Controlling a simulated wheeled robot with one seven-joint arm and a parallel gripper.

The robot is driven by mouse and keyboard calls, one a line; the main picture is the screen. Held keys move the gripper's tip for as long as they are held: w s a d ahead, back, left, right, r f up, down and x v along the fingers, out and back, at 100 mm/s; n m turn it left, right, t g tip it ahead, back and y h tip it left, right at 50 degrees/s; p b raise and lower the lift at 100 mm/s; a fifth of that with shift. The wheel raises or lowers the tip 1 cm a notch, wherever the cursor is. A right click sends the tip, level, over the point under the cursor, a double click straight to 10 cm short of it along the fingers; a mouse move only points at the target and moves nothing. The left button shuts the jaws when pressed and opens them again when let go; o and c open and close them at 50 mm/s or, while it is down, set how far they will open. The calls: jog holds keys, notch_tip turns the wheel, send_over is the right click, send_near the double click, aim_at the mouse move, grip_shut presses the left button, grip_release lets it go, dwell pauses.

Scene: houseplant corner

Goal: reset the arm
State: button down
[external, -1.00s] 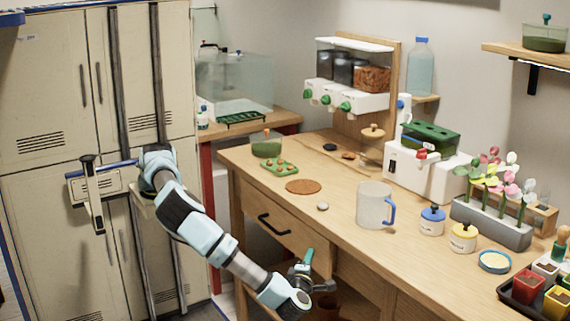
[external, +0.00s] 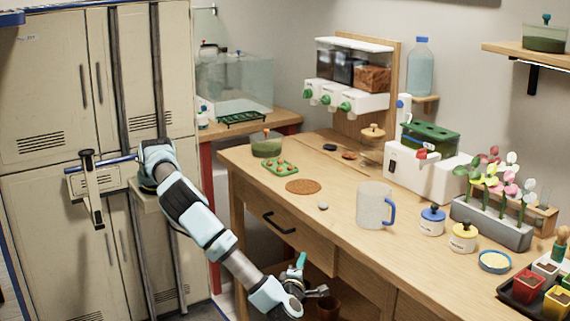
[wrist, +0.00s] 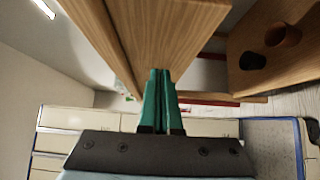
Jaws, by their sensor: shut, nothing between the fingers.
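My gripper (external: 300,262) is low in front of the wooden bench, below the drawer with the dark handle, at the bottom middle of the external view. Its green fingers point up. In the wrist view my gripper (wrist: 157,76) shows two teal fingers pressed together with nothing between them. Bench wood (wrist: 150,30) fills the top of that view, close beyond the fingertips; I cannot tell whether they touch it. My arm reaches from the upper left down to the gripper.
The drawer (external: 290,236) looks shut or nearly so. The bench top (external: 340,250) holds a mug (external: 373,206), two lidded jars, a cork mat (external: 303,187) and a flower planter (external: 492,222). A brown pot (external: 328,305) stands below the bench. Lockers (external: 50,150) stand at left.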

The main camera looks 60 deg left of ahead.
jog(key=b+v, duration=0.2)
jog(key=v, duration=0.6)
jog(key=shift+s+f, duration=0.15)
jog(key=shift+s, duration=0.05)
jog(key=shift+d, duration=0.1)
